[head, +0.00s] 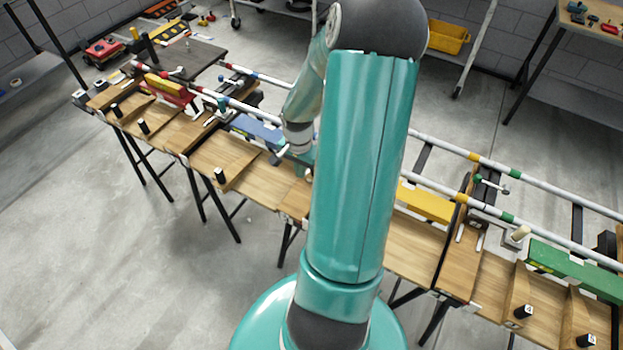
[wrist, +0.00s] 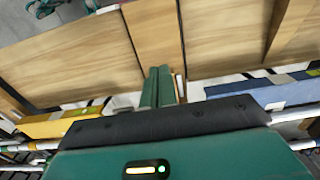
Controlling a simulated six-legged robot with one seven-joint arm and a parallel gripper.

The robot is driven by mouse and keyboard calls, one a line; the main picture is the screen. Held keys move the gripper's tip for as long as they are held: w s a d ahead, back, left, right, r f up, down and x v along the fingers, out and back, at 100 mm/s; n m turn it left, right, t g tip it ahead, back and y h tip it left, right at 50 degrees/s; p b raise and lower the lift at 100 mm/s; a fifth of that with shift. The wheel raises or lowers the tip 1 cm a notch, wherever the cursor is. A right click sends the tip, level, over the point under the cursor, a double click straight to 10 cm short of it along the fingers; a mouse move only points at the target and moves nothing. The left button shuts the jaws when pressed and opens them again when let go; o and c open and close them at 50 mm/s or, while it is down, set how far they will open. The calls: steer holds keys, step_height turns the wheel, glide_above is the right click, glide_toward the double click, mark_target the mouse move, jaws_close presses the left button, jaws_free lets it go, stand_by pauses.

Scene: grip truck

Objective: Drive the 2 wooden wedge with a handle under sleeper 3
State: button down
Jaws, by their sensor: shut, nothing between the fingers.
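Wooden wedges with black handles lie on the wooden bench in the head view. Two are at the left (head: 150,112), one is left of centre (head: 238,165), and two are at the right (head: 517,293). Coloured sleepers lie behind them: a blue one (head: 258,130), a yellow one (head: 425,203) and a green one (head: 575,267). I cannot read which is sleeper 3. My gripper (wrist: 158,87) is shut and empty, over the bench between the yellow sleeper (wrist: 52,124) and the blue sleeper (wrist: 262,91) in the wrist view. My arm hides the middle of the bench in the head view.
Striped rails (head: 465,188) run along the back of the bench, with clamps (head: 490,184) on them. A yellow bin (head: 448,38) and a tool table (head: 590,22) stand behind. The concrete floor (head: 110,260) in front is clear.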

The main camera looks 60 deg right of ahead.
mark_target(308, 186)
steer(key=f, duration=0.8)
steer(key=shift+a+f, duration=0.25)
steer(key=shift+f, duration=0.1)
steer(key=d, duration=0.3)
steer(key=shift+f, duration=0.35)
steer(key=shift+w+d, duration=0.15)
steer(key=shift+d, duration=0.45)
steer(key=shift+d, duration=0.1)
steer(key=shift+w+d+r, duration=0.1)
steer(key=shift+w+d, duration=0.05)
steer(key=shift+d, duration=1.85)
steer(key=shift+r, duration=0.1)
step_height(308, 186, up, 14)
steer(key=shift+a+f, duration=0.15)
steer(key=shift+f, duration=0.1)
